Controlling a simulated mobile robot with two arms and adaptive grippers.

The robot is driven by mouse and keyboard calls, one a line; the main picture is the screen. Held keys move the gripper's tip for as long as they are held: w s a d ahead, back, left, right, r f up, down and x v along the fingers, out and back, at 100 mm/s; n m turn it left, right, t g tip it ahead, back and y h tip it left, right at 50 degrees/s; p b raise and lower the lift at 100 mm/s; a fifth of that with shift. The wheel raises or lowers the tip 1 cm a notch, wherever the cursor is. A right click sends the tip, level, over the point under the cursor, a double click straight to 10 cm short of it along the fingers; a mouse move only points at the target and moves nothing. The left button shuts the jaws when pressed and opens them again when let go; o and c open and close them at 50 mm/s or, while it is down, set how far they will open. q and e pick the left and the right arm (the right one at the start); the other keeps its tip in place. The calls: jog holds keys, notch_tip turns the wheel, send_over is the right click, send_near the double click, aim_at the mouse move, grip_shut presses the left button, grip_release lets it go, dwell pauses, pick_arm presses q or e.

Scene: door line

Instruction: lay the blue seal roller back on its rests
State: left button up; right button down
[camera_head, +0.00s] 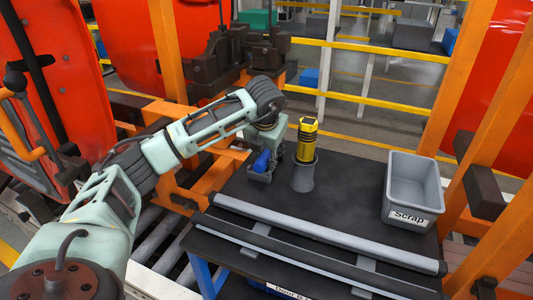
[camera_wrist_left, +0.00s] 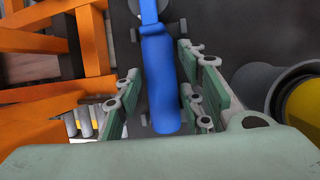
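The seal roller has a blue handle (camera_wrist_left: 162,80) and shows small in the head view (camera_head: 262,160), at the table's back left corner. In the left wrist view its handle runs lengthwise between my left fingers, with its far end cut off by the top edge. My left gripper (camera_head: 266,158) points down at that corner; in the wrist view its pads (camera_wrist_left: 160,92) stand either side of the handle. A narrow dark gap shows on the left; on the right the pad is very close, and contact cannot be told. The rests cannot be made out clearly. My right gripper is out of view.
A grey holder (camera_head: 303,178) with a yellow and black tool (camera_head: 307,142) stands right beside the gripper. A grey scrap bin (camera_head: 412,190) is at the table's right. Long grey bars (camera_head: 325,235) lie along the front. The middle of the black table (camera_head: 345,185) is clear. Orange posts stand behind.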

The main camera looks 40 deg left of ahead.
pick_arm(q)
jog(key=shift+o, duration=1.1)
jog(key=v, duration=1.2)
